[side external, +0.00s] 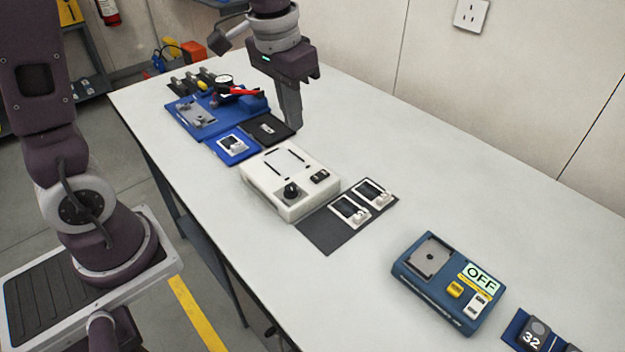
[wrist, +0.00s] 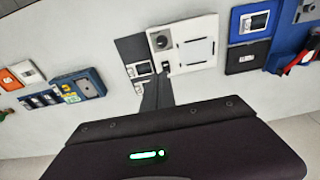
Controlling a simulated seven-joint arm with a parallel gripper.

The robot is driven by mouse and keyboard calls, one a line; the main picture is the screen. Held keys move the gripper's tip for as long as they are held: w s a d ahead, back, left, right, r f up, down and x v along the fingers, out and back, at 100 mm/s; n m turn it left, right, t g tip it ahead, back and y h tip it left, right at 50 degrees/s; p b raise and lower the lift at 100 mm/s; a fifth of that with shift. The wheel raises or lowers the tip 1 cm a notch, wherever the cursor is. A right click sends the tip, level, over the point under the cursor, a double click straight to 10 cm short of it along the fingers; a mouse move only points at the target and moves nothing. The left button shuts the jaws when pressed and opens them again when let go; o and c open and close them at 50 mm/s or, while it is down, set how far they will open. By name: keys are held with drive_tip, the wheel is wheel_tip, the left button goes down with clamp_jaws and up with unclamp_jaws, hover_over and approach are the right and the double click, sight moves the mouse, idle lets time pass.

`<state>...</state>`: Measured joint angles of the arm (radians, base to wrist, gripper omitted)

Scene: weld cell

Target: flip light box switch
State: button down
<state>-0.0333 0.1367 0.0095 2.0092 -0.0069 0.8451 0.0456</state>
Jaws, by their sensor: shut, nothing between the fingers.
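The light box appears to be the white box (side external: 290,180) on the table, with a pale panel marked by black edge clips, a black knob (side external: 291,190) and a small black switch (side external: 320,176). In the wrist view the white box (wrist: 200,32) is above the fingers, with its switch (wrist: 166,68) close to the fingertips in the picture. I cannot tell which way the switch is set. My gripper (side external: 291,124) is shut and empty, pointing down behind the box, apart from the switch. Its fingers (wrist: 157,84) also show in the wrist view.
A dark mat (side external: 325,236) with two small white-framed devices lies right of the box. A blue box (side external: 408,274) reading OFF stands further right. A blue tray (side external: 235,122) with a gauge and blue and black pads are at left. The back right of the table is clear.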

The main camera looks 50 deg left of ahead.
drive_tip(key=s+r+t, duration=0.2)
drive_tip(key=s, duration=0.7)
drive_tip(key=s+d+r+t, duration=0.1)
drive_tip(key=s+r, duration=0.2)
drive_tip(key=s, duration=0.6)
drive_tip(key=shift+s+t, duration=0.15)
drive_tip(key=shift+t, duration=0.25)
drive_tip(key=shift+d+r, duration=0.1)
drive_tip(key=shift+r, duration=0.05)
drive_tip(key=w+r+n+g, duration=0.1)
drive_tip(key=w+n+g, duration=0.2)
drive_tip(key=w+n, duration=1)
drive_tip(key=w+a+f+n+g, duration=0.2)
drive_tip(key=w+f+n, duration=0.3)
drive_tip(key=w, duration=0.9)
wheel_tip(320, 180, down, 3)
drive_tip(key=shift+f+g, duration=0.15)
drive_tip(key=shift+g, duration=0.15)
drive_tip(key=shift+a, duration=0.1)
